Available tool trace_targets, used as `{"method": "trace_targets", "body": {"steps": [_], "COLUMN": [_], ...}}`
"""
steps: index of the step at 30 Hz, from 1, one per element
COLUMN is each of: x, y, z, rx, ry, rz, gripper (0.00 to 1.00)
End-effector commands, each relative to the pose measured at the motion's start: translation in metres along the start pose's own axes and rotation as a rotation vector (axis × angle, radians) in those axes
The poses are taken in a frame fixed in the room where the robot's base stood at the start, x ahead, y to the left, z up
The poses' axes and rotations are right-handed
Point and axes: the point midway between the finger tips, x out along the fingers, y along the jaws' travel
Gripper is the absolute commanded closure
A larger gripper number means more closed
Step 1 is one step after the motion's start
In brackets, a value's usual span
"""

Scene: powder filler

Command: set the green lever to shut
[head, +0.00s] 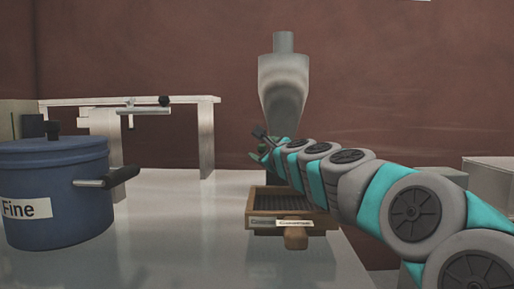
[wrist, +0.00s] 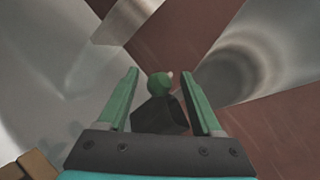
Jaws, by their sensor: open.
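The green lever shows in the wrist view as a round green knob (wrist: 158,83) with a pale spot at its upper right. It lies between the fingers of my gripper (wrist: 160,76), near their tips. The two green fingers are apart, with gaps on both sides of the knob. A dark block below the knob hides whatever is behind it. In the head view my gripper (head: 262,147) is at the filler, below its grey hopper (head: 284,85). The lever cannot be told apart from the gripper there, and its setting cannot be read.
A shallow wooden-framed tray (head: 262,222) with a front handle sits below my arm. A blue pot (head: 55,180) labelled "Fine" stands at left, its handle pointing right. A pale stand (head: 205,140) is behind it. The grey tabletop (head: 185,225) is clear between pot and tray.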

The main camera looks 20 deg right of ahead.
Motion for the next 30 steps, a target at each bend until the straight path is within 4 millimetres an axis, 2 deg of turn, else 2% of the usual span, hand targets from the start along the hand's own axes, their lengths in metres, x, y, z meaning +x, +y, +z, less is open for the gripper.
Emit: {"method": "trace_targets", "body": {"steps": [3,6,17,30], "x": [0.018,0.026,0.033,0.033], "y": [0.002,0.000,0.000,0.001], "z": [-0.001,0.000,0.000,0.000], "rx": [0.000,0.000,0.000,0.000], "ry": [0.002,0.001,0.000,0.000], "rz": [0.003,0.000,0.000,0.001], "gripper": [0.34,0.34,0.34,0.81]}}
